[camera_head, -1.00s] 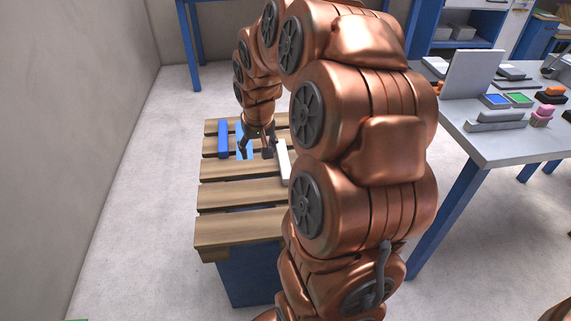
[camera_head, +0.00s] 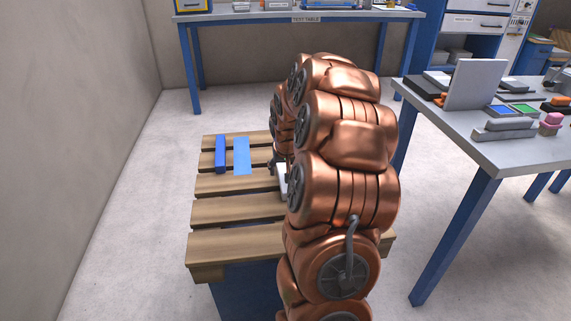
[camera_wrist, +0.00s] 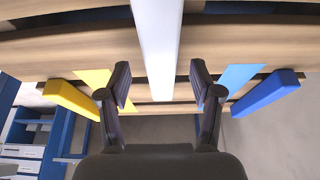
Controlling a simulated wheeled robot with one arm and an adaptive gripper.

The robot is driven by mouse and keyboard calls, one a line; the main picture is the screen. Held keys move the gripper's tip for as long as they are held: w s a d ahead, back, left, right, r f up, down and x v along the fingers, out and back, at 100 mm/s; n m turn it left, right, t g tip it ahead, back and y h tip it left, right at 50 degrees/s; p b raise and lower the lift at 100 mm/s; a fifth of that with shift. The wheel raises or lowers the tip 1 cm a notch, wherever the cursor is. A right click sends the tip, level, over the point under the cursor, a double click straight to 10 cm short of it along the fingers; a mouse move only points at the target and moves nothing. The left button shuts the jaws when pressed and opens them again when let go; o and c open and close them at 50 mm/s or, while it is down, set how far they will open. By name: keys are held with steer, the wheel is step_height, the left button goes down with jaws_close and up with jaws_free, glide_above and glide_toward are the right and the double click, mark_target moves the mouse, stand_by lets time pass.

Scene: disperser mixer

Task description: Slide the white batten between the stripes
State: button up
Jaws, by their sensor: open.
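The white batten (camera_wrist: 157,45) lies across the wooden slats and runs down the middle of the wrist view. In the head view only a small part of the white batten (camera_head: 283,181) shows beside my arm. My gripper (camera_wrist: 161,88) is open, with one finger on each side of the batten and gaps to both. In the head view my gripper (camera_head: 273,164) is mostly hidden by my arm. A light blue stripe (camera_wrist: 238,77) lies right of the batten in the wrist view, and a yellow stripe (camera_wrist: 94,78) lies left.
A blue bar (camera_head: 220,154) lies beyond the light blue stripe (camera_head: 242,156); a yellow bar (camera_wrist: 70,98) lies beyond the yellow one. The slatted pallet top (camera_head: 235,248) has gaps between boards. A cluttered grey table (camera_head: 470,150) stands right, a test table (camera_head: 300,17) behind.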

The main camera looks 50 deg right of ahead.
steer(key=shift+x, duration=1.35)
jaws_close()
steer(key=shift+w, duration=0.15)
steer(key=shift+w+d+r+p, duration=0.1)
steer(key=shift+w+d+p, duration=1.2)
steer(key=shift+w, duration=0.9)
steer(key=shift+w+d+f+p, duration=0.1)
steer(key=shift+w+d+p, duration=0.75)
steer(key=shift+w+d, duration=1.15)
steer(key=shift+w+d+r+p, duration=0.1)
steer(key=shift+w+d+p, duration=1.05)
steer(key=shift+w, duration=1.3)
